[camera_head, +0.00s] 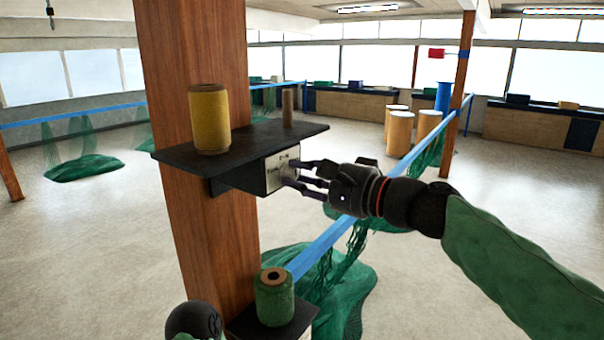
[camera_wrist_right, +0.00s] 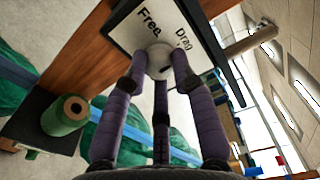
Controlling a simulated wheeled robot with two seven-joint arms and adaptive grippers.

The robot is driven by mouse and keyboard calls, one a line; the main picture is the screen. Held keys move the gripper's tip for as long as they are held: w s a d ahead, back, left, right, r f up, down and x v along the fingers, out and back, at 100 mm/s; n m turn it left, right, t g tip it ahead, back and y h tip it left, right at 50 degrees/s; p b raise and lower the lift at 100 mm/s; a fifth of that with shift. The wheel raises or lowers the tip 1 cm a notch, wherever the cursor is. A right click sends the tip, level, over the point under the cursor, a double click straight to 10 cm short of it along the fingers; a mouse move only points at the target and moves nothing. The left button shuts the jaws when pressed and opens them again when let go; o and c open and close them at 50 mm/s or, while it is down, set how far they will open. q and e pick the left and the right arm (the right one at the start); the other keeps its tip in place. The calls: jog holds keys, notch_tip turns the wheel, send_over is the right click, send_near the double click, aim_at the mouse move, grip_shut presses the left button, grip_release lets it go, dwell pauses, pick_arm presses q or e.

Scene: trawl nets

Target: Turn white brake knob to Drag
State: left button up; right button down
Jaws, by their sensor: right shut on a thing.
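The white brake knob (camera_wrist_right: 160,62) shows in the right wrist view on a white label plate (camera_wrist_right: 150,25). The plate carries the words "Free" and "Drag" in black. My right gripper (camera_wrist_right: 160,72) has its purple fingers closed around the knob. In the head view my right gripper (camera_head: 290,172) reaches in from the right to the plate (camera_head: 280,170) on the front of a dark box under a shelf. There the fingers hide the knob. I cannot tell which word the knob points to.
A wooden post (camera_head: 195,75) carries the black shelf (camera_head: 245,145) with a yellow twine spool (camera_head: 209,120) and a short wooden peg (camera_head: 288,107). A green spool (camera_head: 274,298) stands on a lower shelf. A blue rail (camera_head: 330,237) with green netting runs behind my right arm.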

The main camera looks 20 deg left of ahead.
jog(key=shift+m, duration=0.4)
jog(key=c, duration=1)
grip_release()
jog(key=shift+w, duration=0.1)
jog(key=shift+d, duration=0.15)
jog(key=v, duration=1.2)
jog(key=shift+f, duration=0.1)
